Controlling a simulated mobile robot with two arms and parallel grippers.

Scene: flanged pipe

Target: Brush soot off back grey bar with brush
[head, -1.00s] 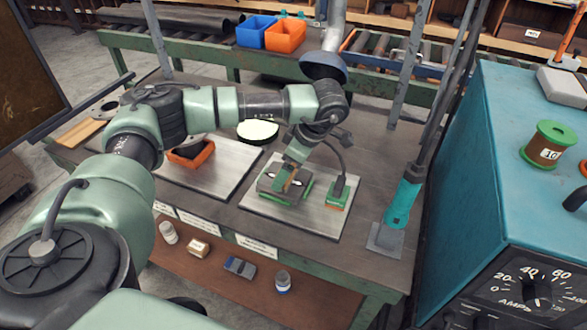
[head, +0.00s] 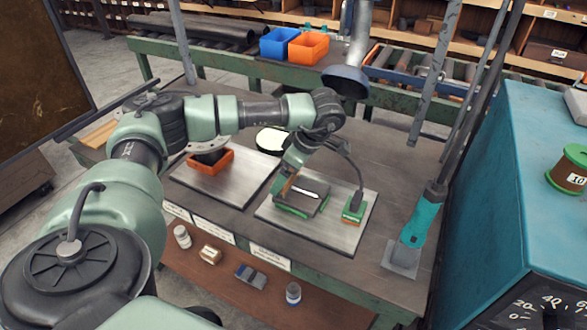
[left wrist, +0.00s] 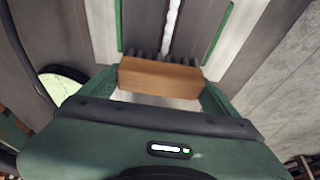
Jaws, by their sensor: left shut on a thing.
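My left gripper (head: 285,186) is shut on a brush with a wooden block (left wrist: 160,78) and short dark bristles. The brush's wood also shows in the head view (head: 289,184), at the left end of the grey workpiece (head: 315,188). In the left wrist view the bristles point at a white bead (left wrist: 171,25) running between grey surfaces; I cannot tell if they touch. Green strips (head: 296,212) flank the workpiece. I cannot clearly make out soot on the grey bars. The gripper and brush hide the workpiece's left end. My right gripper is not in view.
The workpiece lies on a metal plate (head: 335,236). A green block (head: 353,211) with a dark upright part stands right of it. An orange tray (head: 222,160) is on the left plate. A teal-handled tool (head: 421,220) stands right; a grey-blue funnel (head: 345,80) hangs behind.

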